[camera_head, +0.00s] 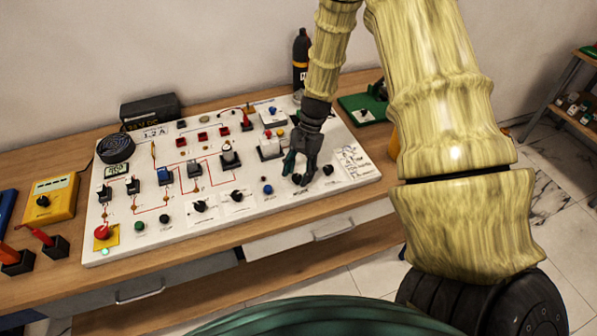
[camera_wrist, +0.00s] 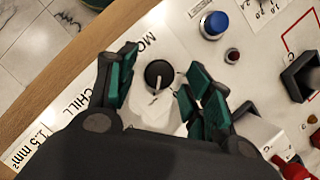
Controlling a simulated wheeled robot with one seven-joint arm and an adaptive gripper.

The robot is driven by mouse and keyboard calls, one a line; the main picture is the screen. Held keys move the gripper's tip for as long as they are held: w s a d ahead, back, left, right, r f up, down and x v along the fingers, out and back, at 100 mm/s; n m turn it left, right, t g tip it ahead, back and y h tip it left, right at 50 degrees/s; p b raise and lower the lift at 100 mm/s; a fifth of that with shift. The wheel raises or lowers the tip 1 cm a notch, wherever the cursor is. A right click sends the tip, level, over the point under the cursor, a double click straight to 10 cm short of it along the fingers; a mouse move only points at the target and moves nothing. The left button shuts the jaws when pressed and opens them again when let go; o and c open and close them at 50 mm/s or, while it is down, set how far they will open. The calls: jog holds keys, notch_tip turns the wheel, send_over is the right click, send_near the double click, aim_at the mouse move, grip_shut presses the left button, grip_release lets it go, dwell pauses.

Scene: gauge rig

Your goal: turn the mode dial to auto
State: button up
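The mode dial is a round black knob (camera_wrist: 159,74) on the white panel, with lettering starting "MO" beside it in the wrist view. A pale mark shows at its lower edge, but I cannot read the setting it points at. My gripper (camera_wrist: 161,80) is open, with one green-padded finger on each side of the knob and visible gaps between them. In the head view my gripper (camera_head: 302,160) points down over the panel's right part, and the dial (camera_head: 297,179) shows just under the fingertips.
Another black knob (camera_head: 327,170) stands right of the gripper in the head view. The panel (camera_head: 120,250) carries several switches. A yellow meter (camera_head: 50,199) stands left.

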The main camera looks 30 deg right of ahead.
jog(key=v, duration=1.2)
dwell(0.6)
